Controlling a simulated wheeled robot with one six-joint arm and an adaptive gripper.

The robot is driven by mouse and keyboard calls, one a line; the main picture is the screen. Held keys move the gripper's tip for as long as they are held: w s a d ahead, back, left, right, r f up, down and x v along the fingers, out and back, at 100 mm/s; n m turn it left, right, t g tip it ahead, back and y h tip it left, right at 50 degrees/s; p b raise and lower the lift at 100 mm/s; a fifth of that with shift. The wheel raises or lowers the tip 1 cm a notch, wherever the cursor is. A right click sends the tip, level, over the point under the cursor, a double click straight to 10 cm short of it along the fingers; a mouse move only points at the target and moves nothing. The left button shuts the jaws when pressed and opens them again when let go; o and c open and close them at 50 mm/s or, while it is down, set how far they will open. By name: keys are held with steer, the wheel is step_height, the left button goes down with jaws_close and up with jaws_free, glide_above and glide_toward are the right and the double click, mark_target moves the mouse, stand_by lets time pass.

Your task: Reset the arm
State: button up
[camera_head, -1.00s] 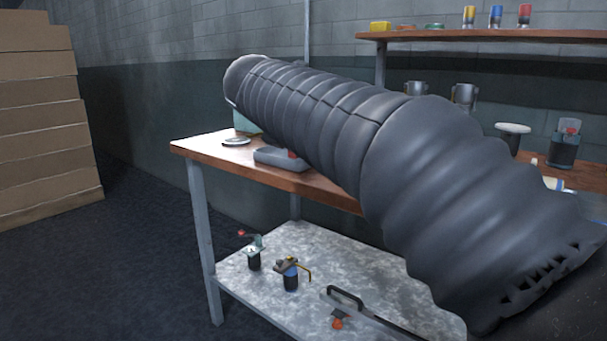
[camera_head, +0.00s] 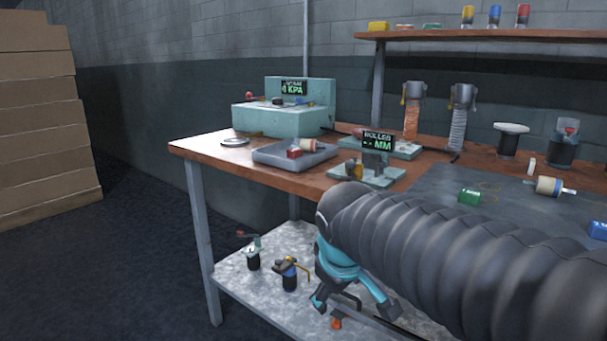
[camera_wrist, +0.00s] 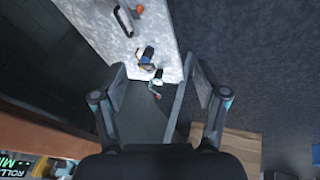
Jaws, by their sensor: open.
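My arm, in a ribbed dark sleeve, reaches in from the lower right of the head view. My gripper (camera_head: 354,303) hangs at its end, just off the front edge of the workbench (camera_head: 225,152), and points down over the grey lower shelf (camera_head: 235,280). In the wrist view my gripper (camera_wrist: 160,82) has its two fingers well apart, with nothing between them. The lower shelf (camera_wrist: 85,20) and a table leg (camera_wrist: 178,115) show beyond the fingers.
Two small burner-like tools (camera_head: 290,275) stand on the lower shelf. A grey tray (camera_head: 290,155), a teal KPA device (camera_head: 285,118) and a roller gauge (camera_head: 375,170) stand on the bench. Stacked boxes (camera_head: 40,120) are at far left. Floor between is clear.

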steer(key=s+d+f+m, duration=0.2)
steer(key=s+d+m, duration=0.2)
steer(key=s, duration=0.3)
steer(key=s+d+f+m, duration=0.3)
steer(key=s+d, duration=0.2)
steer(key=s, duration=0.2)
steer(key=shift+s+d+f+m, duration=0.15)
steer(key=shift+s+f+m, duration=0.05)
steer(key=shift+f+m, duration=0.2)
